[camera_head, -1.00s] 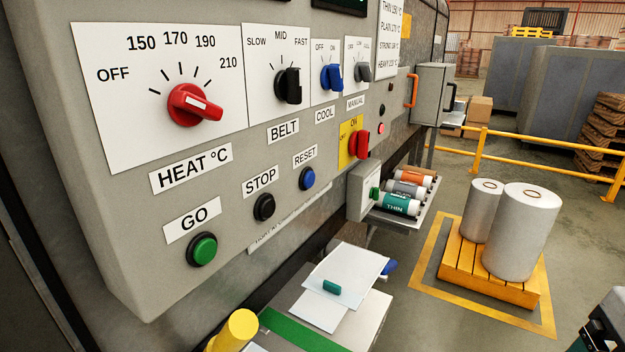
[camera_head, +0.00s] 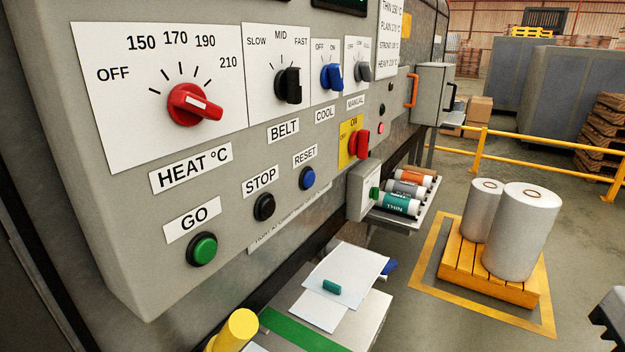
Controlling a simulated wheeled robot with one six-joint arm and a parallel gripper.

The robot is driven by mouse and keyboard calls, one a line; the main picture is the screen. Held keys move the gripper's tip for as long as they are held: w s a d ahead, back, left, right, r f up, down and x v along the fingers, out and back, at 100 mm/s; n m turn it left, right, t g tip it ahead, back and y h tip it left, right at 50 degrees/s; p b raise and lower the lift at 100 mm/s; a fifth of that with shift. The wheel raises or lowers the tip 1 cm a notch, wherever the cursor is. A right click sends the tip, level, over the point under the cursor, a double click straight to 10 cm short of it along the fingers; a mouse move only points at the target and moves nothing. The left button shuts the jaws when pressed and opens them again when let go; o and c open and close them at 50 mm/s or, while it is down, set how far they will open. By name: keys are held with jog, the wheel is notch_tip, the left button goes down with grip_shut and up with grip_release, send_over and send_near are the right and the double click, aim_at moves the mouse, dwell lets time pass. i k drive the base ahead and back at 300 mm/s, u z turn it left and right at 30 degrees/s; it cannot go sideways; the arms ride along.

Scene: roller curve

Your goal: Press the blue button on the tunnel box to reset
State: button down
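The blue button (camera_head: 308,179) is on the sloped grey front of the tunnel box (camera_head: 232,208), under a white label (camera_head: 305,156) reading RESET. It is round with a dark collar, and nothing covers or touches it. The black STOP button (camera_head: 264,207) and the green GO button (camera_head: 202,249) are to its left and lower.
The red heat knob (camera_head: 194,105) and a red switch on a yellow plate (camera_head: 349,143) stick out near the buttons. Below are white sheets (camera_head: 345,277) and a yellow post (camera_head: 233,330). A rack of rolls (camera_head: 440,190) and a pallet (camera_head: 487,272) stand right.

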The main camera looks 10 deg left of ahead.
aim_at(310, 178)
jog(key=z, duration=1.1)
jog(key=k, duration=1.45)
jog(key=u, duration=1.2)
jog(key=i, duration=0.5)
jog(key=z, duration=0.05)
